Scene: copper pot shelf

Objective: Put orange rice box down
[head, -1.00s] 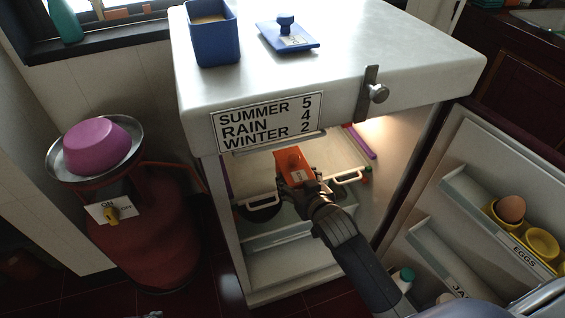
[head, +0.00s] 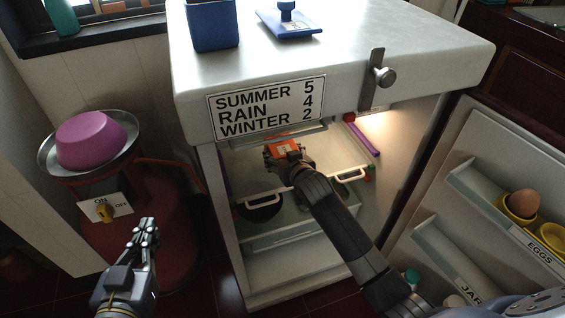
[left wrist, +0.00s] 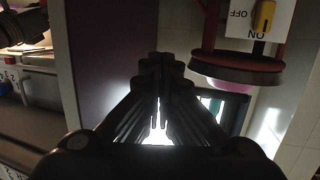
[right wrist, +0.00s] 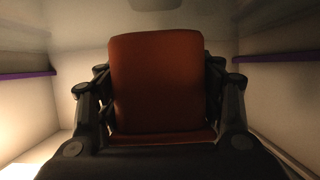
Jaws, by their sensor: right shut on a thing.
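The orange rice box (head: 283,146) is inside the upper part of the open fridge, below the number sign; in the head view only a part of it shows. My right gripper (head: 286,154) is shut on it. In the right wrist view the box (right wrist: 157,82) stands between the two fingers and fills the middle. Whether its underside touches a shelf is hidden. My left gripper (head: 147,226) is empty, with its fingers together, in front of the red gas cylinder; its fingers also show in the left wrist view (left wrist: 163,62).
The fridge (head: 335,45) has a white-handled shelf (head: 262,196) with a dark bowl (head: 260,208) below it. Purple strips (right wrist: 285,58) line its side walls. The open door (head: 470,225) is at right. A pink tub (head: 90,140) sits on the cylinder at left.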

